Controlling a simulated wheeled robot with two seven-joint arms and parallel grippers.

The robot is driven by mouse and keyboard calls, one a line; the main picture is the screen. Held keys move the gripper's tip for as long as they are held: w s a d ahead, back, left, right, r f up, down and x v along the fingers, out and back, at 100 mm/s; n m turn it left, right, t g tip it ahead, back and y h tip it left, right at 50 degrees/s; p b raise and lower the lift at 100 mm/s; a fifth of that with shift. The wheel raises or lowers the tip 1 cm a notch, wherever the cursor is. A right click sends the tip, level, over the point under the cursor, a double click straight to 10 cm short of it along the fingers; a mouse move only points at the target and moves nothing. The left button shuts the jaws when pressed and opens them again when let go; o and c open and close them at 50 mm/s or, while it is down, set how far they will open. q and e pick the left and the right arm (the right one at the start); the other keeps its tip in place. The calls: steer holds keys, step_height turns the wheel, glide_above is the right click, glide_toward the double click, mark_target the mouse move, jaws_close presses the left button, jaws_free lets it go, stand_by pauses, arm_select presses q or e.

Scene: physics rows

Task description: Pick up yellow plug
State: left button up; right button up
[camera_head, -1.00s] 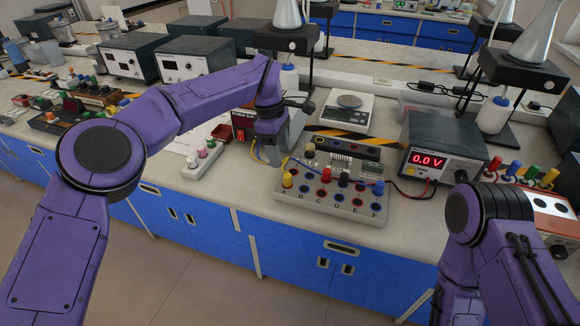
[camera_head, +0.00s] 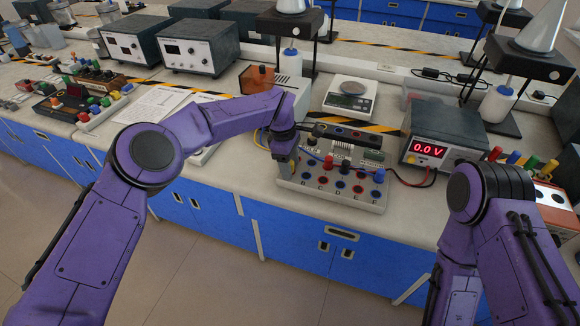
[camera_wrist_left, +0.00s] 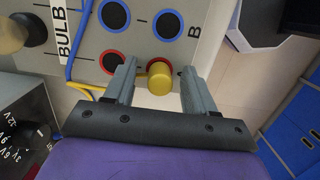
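The yellow plug (camera_wrist_left: 160,80) stands in a red-ringed socket near the letter B in the left wrist view. My left gripper (camera_wrist_left: 158,86) is open, one finger on each side of the plug, with small gaps visible. In the head view my left gripper (camera_head: 285,172) is over the left end of the white socket board (camera_head: 330,198) and hides the yellow plug.
A power supply (camera_head: 446,143) reading 0.0 V is right of the board, with wires beside it. A scale (camera_head: 350,96) stands behind. Flasks on stands rise at the back. Bare bench (camera_head: 228,185) lies left of the board.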

arm_select(q)
jaws_close()
steer(key=shift+r, duration=0.45)
steer(key=s+d+r+b, duration=0.1)
steer(key=s+r+b, duration=0.4)
steer(key=s+r, duration=0.7)
steer(key=shift+s, duration=1)
steer(key=shift+d, duration=0.1)
